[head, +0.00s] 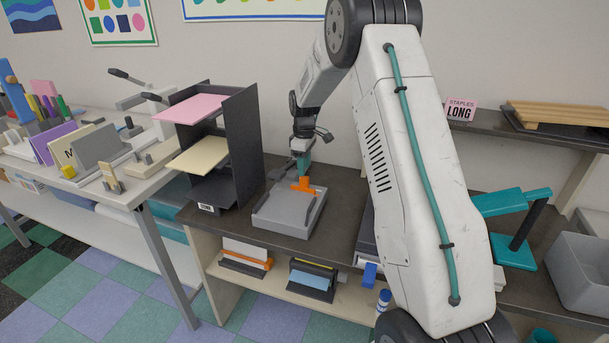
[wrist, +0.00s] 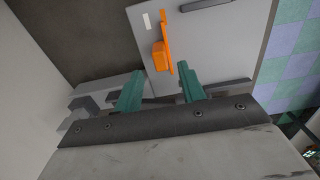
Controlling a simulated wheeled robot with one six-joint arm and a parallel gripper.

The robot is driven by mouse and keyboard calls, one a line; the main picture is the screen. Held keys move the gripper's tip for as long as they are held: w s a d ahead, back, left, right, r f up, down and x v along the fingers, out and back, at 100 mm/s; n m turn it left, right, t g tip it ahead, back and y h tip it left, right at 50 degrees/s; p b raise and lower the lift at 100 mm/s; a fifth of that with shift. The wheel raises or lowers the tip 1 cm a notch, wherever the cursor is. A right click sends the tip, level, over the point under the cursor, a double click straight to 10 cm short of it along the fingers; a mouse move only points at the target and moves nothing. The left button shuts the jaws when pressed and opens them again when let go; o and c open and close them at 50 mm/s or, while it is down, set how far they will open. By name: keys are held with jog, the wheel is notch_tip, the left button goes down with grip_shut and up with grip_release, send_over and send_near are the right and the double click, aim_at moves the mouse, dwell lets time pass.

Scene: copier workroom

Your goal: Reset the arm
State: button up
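My gripper (head: 302,168) hangs at the end of my arm, pointing down above a grey box-like device (head: 290,213) on the dark counter. In the wrist view its two teal fingers (wrist: 160,88) stand apart with nothing between them. An orange handle-like part (head: 306,185) sits on top of the grey device, just below the fingers in the head view. In the wrist view the orange part (wrist: 160,52) lies beyond the fingertips. I cannot tell whether a finger touches it. My arm hides part of the counter behind it.
A dark tray rack (head: 245,135) with pink and cream paper stands left of my gripper. A teal stapler-like stand (head: 513,250) and a grey bin (head: 582,268) are at the lower right.

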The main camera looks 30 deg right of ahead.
jog(key=shift+r, duration=0.65)
jog(key=shift+s+a+f+m, duration=0.1)
jog(key=shift+s+m, duration=0.15)
jog(key=shift+m, duration=0.25)
jog(key=s+a+r+m, duration=0.2)
jog(key=s+a+r, duration=0.4)
jog(key=s, duration=0.8)
jog(key=s+a+r+m+t, duration=0.1)
jog(key=s+a+r, duration=0.5)
jog(key=s, duration=0.9)
jog(key=s+a+r+m, duration=0.3)
jog(key=s+a+r, duration=0.4)
jog(key=s, duration=0.7)
jog(key=shift+s+a+m, duration=0.3)
jog(key=shift+a, duration=0.25)
